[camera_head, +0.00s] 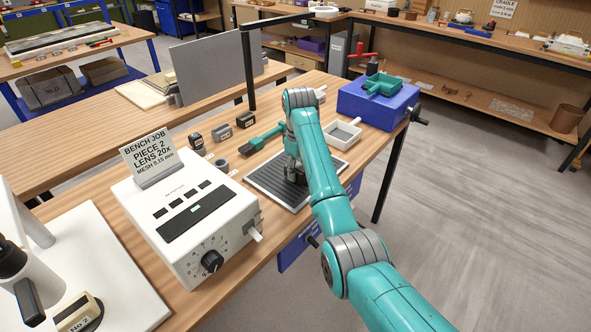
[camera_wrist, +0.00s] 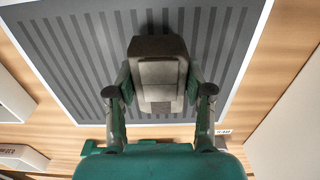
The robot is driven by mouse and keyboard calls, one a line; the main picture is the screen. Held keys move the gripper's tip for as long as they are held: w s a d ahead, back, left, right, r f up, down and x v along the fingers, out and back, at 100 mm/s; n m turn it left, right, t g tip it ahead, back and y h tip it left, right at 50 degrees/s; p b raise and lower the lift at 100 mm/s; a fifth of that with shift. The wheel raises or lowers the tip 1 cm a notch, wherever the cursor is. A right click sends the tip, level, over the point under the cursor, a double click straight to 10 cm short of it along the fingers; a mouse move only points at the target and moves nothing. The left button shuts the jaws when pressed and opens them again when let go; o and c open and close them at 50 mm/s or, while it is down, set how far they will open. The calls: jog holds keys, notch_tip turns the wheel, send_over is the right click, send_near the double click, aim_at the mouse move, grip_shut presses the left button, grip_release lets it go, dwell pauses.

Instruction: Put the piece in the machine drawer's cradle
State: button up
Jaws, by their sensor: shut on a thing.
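My gripper (camera_head: 294,172) is over the grey ribbed mat (camera_head: 263,188) on the bench, pointing down. In the wrist view its two fingers (camera_wrist: 160,84) are shut on the sides of a dark grey-brown block (camera_wrist: 158,72) with a stepped, paler face. In the head view the block is mostly hidden by my gripper. I cannot tell whether it touches the mat. A blue machine (camera_head: 372,108) at the bench's far right end carries an open teal tray-like cradle (camera_head: 383,84), which looks empty. My gripper is apart from it.
A white open tray (camera_head: 342,136) lies between mat and machine. Several small dark blocks (camera_head: 221,132) and a teal-handled tool (camera_head: 262,138) stand behind the mat. A white control box (camera_head: 188,215) is left. A black post (camera_head: 249,70) rises behind.

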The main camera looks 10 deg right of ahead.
jog(key=shift+f, duration=0.35)
jog(key=shift+f, duration=0.15)
jog(key=o, duration=1.4)
jog(key=shift+o, duration=0.2)
